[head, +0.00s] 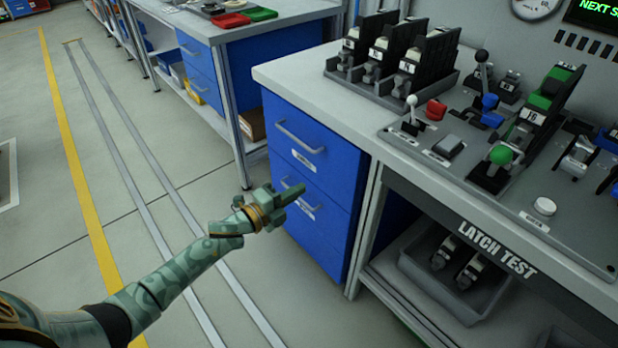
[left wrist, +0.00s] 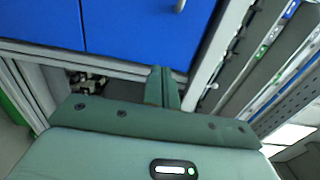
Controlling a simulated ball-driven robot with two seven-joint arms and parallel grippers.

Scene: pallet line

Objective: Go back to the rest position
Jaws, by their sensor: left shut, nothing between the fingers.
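My left gripper (head: 293,194) is in front of the blue drawer cabinet (head: 318,200) below the latch test bench. In the head view it looks shut and holds nothing. In the left wrist view the two fingers of my left gripper (left wrist: 163,84) stand close together with nothing between them, and blue drawer fronts (left wrist: 145,30) fill the upper part. My right gripper is not in view.
The latch test bench (head: 290,75) stands on the right with levers, latches and a black rack (head: 390,75) on top. A grey bin (head: 440,290) sits on the shelf below. Another workbench (head: 225,32) stands behind. The floor at left is clear.

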